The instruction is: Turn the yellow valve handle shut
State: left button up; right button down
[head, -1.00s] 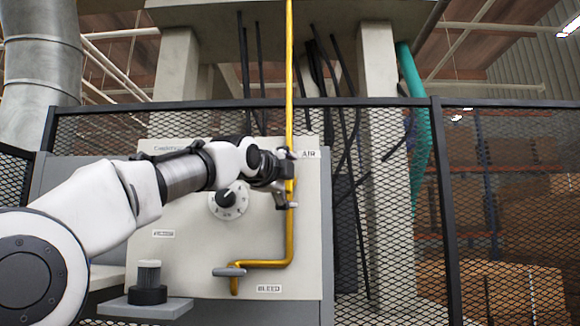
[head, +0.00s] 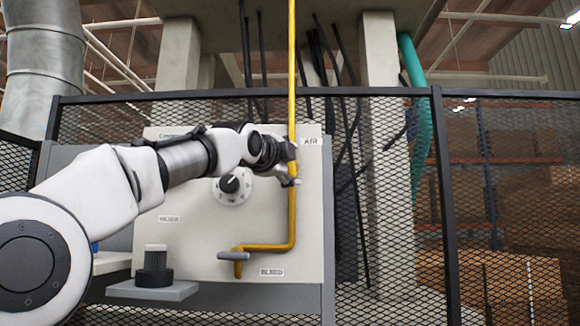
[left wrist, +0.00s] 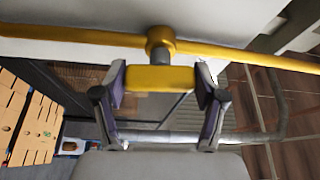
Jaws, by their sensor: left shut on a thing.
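The yellow valve handle (left wrist: 160,78) shows in the left wrist view as a short yellow bar on a grey stem in front of the yellow pipe (left wrist: 75,37). The bar looks roughly parallel to the pipe there. My left gripper (left wrist: 160,90) is shut on it, one finger at each end. In the head view my left gripper (head: 290,168) is at the upright yellow pipe (head: 291,215), just below the AIR label (head: 312,141). It largely hides the handle there. My right gripper is in neither view.
A pale panel (head: 200,260) stands behind the pipe, with a black dial (head: 230,186) left of my gripper. A grey lever (head: 233,256) sits at the pipe's lower end by the BLEED label (head: 272,272). Mesh fencing (head: 385,220) is behind.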

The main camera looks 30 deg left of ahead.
pick_arm(q)
jog(key=n+t+y+b, duration=0.1)
jog(key=n+b, duration=0.3)
jog(key=n+t+y+b, duration=0.1)
jog(key=n+b, duration=0.3)
jog(key=shift+w+f+n+y, duration=0.15)
jog(key=shift+n+y, duration=0.25)
jog(key=n+y+b, duration=0.1)
jog(key=n+b, duration=0.1)
jog(key=n, duration=0.1)
jog(key=shift+n+y, duration=0.3)
jog(key=shift+y, duration=0.1)
jog(key=n+y+b, duration=0.1)
jog(key=n, duration=0.2)
jog(key=shift+w+n+y, duration=0.1)
jog(key=shift+n+y, duration=0.3)
jog(key=n+y, duration=0.1)
jog(key=n, duration=0.1)
jog(key=n+g, duration=0.1)
jog(key=shift+r+n+y, duration=0.2)
jog(key=shift+n+y, duration=0.2)
jog(key=shift+n, duration=0.5)
jog(key=shift+f+n+y, duration=0.15)
jog(key=shift+n+y, duration=0.15)
jog(key=o, duration=1.1)
jog(key=shift+o, duration=0.2)
